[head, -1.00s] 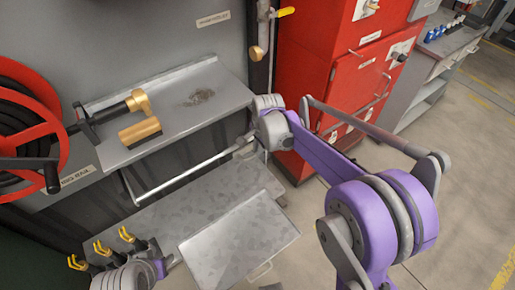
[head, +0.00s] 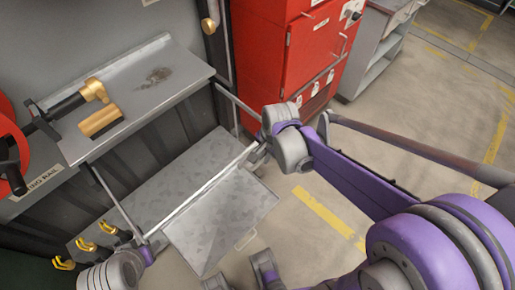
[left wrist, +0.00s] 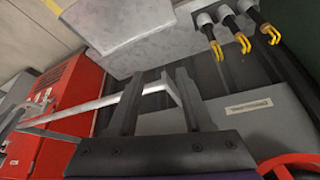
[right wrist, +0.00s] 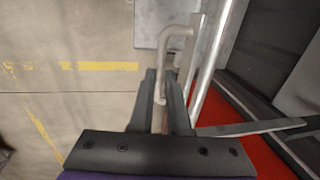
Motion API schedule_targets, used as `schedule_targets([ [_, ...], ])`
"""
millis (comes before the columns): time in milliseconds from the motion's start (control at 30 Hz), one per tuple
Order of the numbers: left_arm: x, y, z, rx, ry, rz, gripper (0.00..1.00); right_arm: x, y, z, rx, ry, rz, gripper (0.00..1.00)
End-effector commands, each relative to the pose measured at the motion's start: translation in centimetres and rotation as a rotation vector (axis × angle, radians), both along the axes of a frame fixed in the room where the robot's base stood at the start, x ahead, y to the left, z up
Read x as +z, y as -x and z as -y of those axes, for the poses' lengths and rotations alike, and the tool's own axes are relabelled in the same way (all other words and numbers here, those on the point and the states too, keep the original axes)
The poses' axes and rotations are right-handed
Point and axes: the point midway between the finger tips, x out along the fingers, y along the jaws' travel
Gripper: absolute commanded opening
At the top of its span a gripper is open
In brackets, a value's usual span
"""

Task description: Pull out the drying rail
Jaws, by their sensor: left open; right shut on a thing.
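The drying rail (head: 200,190) is a thin grey bar on two side arms that reach out from under the grey shelf. It also shows in the left wrist view (left wrist: 85,109) and the right wrist view (right wrist: 208,65). My right gripper (head: 258,152) is at the bar's right end. In the right wrist view its fingers (right wrist: 166,75) are shut on a bent grey handle (right wrist: 177,32) beside the bar. My left gripper (head: 148,250) is near the bar's left end. In the left wrist view its fingers (left wrist: 160,75) are spread, with the rail's end showing between them.
The grey shelf (head: 190,70) carries a brass nozzle (head: 100,120). A flat metal panel (head: 215,225) lies below the rail. Yellow-tipped hooks (head: 85,244) are at lower left. A red cabinet (head: 285,60) stands behind.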

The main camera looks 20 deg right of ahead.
Motion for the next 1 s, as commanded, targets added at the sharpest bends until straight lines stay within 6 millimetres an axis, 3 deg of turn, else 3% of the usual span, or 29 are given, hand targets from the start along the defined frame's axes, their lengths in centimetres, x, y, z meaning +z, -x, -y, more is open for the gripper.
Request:
schedule_targets([
  [333,0.0,0.0,0.0,0.0,0.0,0.0,0.5,0.0,0.1,0.1,0.0,0.001,0.0,0.0],
  [367,0.0,0.0,0.0,0.0,0.0,0.0,0.5,0.0,0.1,0.1,0.0,0.001,0.0,0.2],
  [400,0.0,0.0,0.0,0.0,0.0,0.0,0.5,0.0,0.1,0.1,0.0,0.001,0.0,0.27],
  [767,0.1,0.0,0.0,0.0,0.0,0.0,0.5,0.4,0.1,0.1,0.0,0.001,0.0,0.27],
  [1000,1.0,-0.1,0.0,0.0,0.0,0.003,0.5,4.4,0.8,0.3,-0.001,0.0,0.001,0.27],
])
